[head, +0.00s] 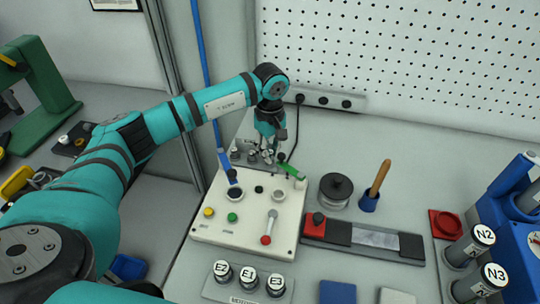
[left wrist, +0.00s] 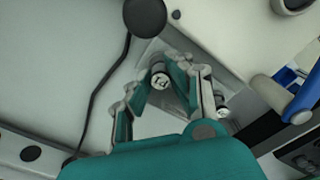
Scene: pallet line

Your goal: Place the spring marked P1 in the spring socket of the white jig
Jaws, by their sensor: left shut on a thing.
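My left gripper (head: 268,152) points down behind the white jig, at a small tray of short cylinders. The white jig (head: 215,236) lies in front of the gripper in the head view. It has round sockets on top, a yellow and a green button, a red-knobbed lever, and a blue and a green clamp. Which socket takes the spring I cannot tell. My right gripper is out of view.
A second marked part (left wrist: 222,112) sits beside the held one. A black round fixture (head: 336,187) and a wooden-handled tool (head: 378,182) stand right of the jig. A rack of labelled cylinders (head: 247,282) lies in front. A pegboard wall (head: 410,60) closes off the back.

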